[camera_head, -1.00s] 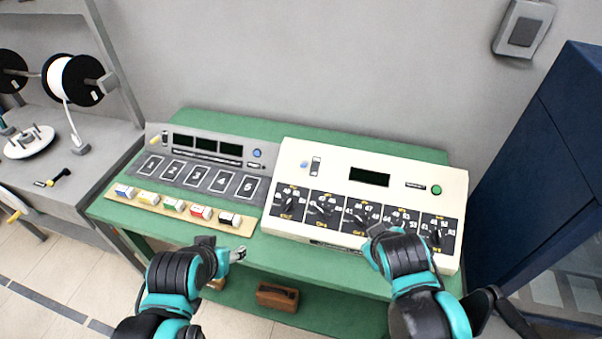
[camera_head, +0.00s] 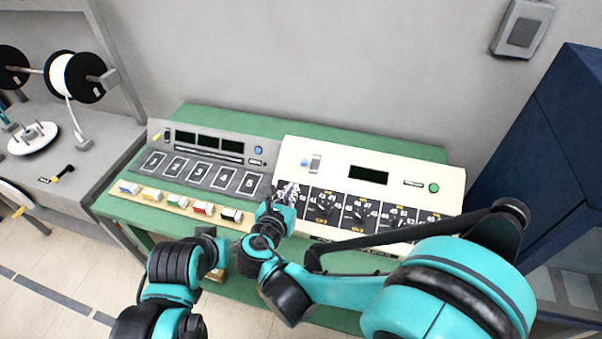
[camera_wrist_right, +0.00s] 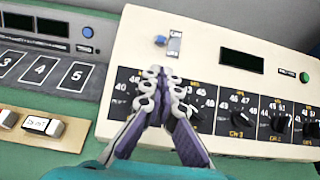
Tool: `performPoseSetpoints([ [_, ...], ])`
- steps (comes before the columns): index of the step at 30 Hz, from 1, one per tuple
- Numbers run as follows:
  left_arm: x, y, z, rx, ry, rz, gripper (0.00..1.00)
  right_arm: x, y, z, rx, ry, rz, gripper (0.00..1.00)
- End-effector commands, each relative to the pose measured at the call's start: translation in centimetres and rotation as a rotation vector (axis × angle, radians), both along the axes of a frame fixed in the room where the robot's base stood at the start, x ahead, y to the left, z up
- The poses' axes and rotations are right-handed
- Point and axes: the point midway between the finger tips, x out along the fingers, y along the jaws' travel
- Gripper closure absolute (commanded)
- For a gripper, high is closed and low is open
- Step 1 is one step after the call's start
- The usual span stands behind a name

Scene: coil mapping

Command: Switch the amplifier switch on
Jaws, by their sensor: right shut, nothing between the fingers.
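The cream unit (camera_head: 410,172) stands at the right of the green table. A small white and grey switch (camera_head: 316,163) sits at its upper left, beside a blue button (camera_head: 304,162). The switch also shows in the right wrist view (camera_wrist_right: 174,44). My right gripper (camera_head: 289,188) is shut and empty over the unit's left edge. In the right wrist view its fingertips (camera_wrist_right: 162,72) are together just below the switch, apart from it in the picture, and cover part of the leftmost dial.
Several black dials (camera_head: 360,212) line the cream unit's front. A grey unit (camera_head: 225,160) with numbered panels stands left of it, with a strip of coloured blocks (camera_head: 170,199) in front. A blue cabinet (camera_head: 550,150) is close on the right. The space above both units is clear.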

Motion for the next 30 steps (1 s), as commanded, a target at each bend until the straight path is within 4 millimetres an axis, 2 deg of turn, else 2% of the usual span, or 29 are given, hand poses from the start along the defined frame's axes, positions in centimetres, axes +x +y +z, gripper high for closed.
performPoseSetpoints([
  [9,0.0,0.0,0.0,0.0,0.0,0.0,0.43,0.1,0.0,0.0,-0.004,0.0,0.001,1.0],
  [13,0.0,0.0,-0.3,0.0,0.0,0.0,0.43,0.7,-0.2,-0.4,-0.002,0.0,0.001,1.0],
  [24,0.0,0.0,-1.7,0.0,0.0,0.0,0.43,6.5,-1.8,-2.8,-0.002,0.001,-0.002,1.0],
  [30,0.0,0.0,-2.1,0.0,0.0,0.0,0.43,8.6,-2.3,-3.5,0.0,0.0,-0.001,1.0],
])
